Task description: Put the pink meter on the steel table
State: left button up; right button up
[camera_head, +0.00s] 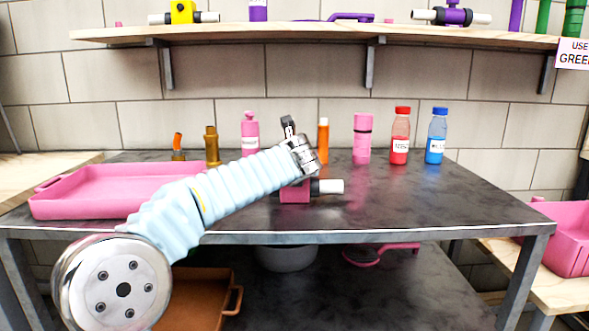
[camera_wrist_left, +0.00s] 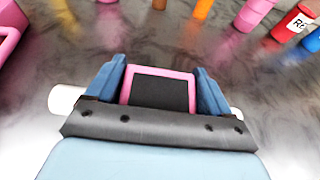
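The pink meter (camera_head: 294,193) is over the middle of the steel table (camera_head: 430,208), low at its surface; I cannot tell if its base touches. A white pipe end shows on its right, and my left arm hides its upper part. In the left wrist view the meter (camera_wrist_left: 160,88) shows its dark screen framed in pink, between the two blue fingers of my left gripper (camera_wrist_left: 160,85). The fingers lie close against both its sides and look shut on it. In the head view the fingers are hidden behind the arm. My right gripper is not in view.
A pink tray (camera_head: 75,207) sits on the table's left. Along the back stand brass and orange items, pink bottles (camera_head: 362,138), a red bottle (camera_head: 400,137) and a blue bottle (camera_head: 436,137). The right and front of the table are clear. A wooden shelf (camera_head: 320,33) hangs above.

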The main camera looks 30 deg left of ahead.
pick_arm(q)
jog(key=shift+o, duration=1.4)
jog(key=shift+d+r, duration=0.1)
jog(key=shift+r, duration=0.1)
jog(key=v, duration=1.2)
jog(key=shift+f, duration=0.15)
